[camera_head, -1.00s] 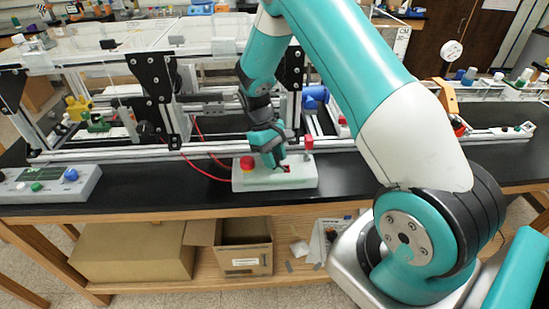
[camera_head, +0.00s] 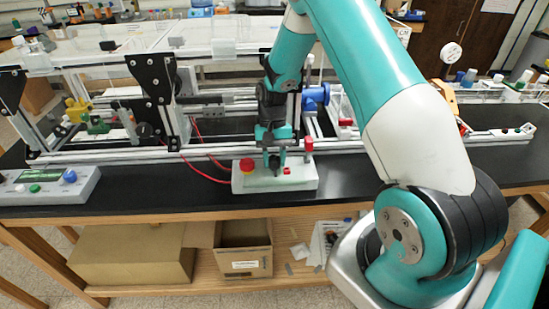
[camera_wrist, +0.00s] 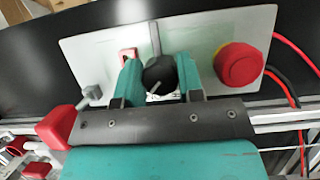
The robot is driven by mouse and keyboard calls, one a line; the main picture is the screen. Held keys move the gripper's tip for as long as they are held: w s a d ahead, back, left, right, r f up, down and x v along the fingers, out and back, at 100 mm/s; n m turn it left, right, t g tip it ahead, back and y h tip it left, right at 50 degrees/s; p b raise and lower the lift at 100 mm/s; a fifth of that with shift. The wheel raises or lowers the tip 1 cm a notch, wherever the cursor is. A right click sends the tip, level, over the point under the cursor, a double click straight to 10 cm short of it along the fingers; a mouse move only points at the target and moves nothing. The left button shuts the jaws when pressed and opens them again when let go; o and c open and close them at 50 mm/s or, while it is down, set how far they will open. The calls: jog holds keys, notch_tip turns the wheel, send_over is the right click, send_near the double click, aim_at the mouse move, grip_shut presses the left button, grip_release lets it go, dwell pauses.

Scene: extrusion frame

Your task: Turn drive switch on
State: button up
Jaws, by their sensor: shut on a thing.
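The switch box (camera_head: 305,181) is a pale box at the front of the bench. It carries a red mushroom button (camera_head: 246,165) at its left and a small red rocker (camera_head: 287,170) right of the middle. The black rotary drive switch (camera_wrist: 160,75) sits between them, with a light line on its face. My gripper (camera_wrist: 161,82) is shut on the drive switch, one teal finger on each side of it. In the head view my gripper (camera_head: 275,163) points down at the box and hides most of the knob.
A red-capped post (camera_head: 308,144) stands at the box's back right, close to my gripper. Aluminium rails (camera_head: 110,154) run behind the box. A control panel (camera_head: 48,186) with buttons sits at the far left. The black bench top between panel and box is clear.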

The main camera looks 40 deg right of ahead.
aim_at(274, 158)
dwell(0.3)
jog(key=o, duration=0.9)
jog(key=shift+r, duration=0.1)
notch_tip(274, 158, up, 20)
jog(key=shift+f+b, duration=0.1)
jog(key=shift+b, duration=0.95)
